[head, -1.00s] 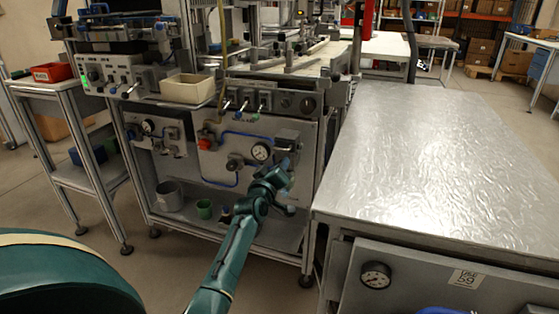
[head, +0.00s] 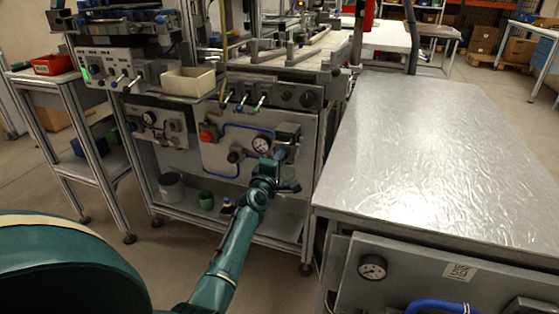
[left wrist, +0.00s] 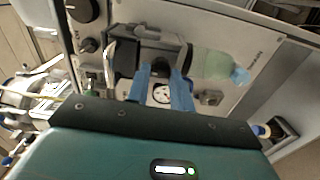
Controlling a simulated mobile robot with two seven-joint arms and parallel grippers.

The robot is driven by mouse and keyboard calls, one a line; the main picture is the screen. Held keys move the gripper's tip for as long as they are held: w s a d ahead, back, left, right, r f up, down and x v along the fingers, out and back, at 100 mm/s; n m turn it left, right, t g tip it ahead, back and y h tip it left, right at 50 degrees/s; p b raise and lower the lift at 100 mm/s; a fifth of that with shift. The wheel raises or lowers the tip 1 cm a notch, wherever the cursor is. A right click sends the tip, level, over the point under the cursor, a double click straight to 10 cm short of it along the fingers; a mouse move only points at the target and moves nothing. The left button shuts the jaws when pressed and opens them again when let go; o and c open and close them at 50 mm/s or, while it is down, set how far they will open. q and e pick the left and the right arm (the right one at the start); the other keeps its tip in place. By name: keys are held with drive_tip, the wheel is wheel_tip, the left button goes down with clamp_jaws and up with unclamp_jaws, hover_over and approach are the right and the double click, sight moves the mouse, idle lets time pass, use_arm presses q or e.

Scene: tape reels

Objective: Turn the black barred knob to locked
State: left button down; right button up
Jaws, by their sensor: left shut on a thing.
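My left gripper (head: 279,154) reaches the grey panel (head: 215,165) of the machine, below a grey bracket (head: 287,132) and right of a round gauge (head: 262,144). In the left wrist view its two blue fingers (left wrist: 164,78) are closed on a dark piece, which looks like the black barred knob (left wrist: 161,66). The fingers and bracket hide most of the knob, so its angle and any locked mark cannot be read. My right gripper is not in view.
A red knob (head: 207,136), a dark knob (head: 235,155) and blue piping are left of the gripper. A pale green bottle (left wrist: 212,65) lies beside the bracket in the wrist view. A metal-topped bench (head: 440,150) stands at the right.

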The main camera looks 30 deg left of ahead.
use_arm(q)
drive_tip(key=shift+n, duration=0.3)
idle(0.4)
drive_tip(key=c, duration=1.2)
unclamp_jaws()
drive_tip(key=shift+c, duration=0.2)
drive_tip(key=p+v, duration=0.3)
drive_tip(key=v, duration=1)
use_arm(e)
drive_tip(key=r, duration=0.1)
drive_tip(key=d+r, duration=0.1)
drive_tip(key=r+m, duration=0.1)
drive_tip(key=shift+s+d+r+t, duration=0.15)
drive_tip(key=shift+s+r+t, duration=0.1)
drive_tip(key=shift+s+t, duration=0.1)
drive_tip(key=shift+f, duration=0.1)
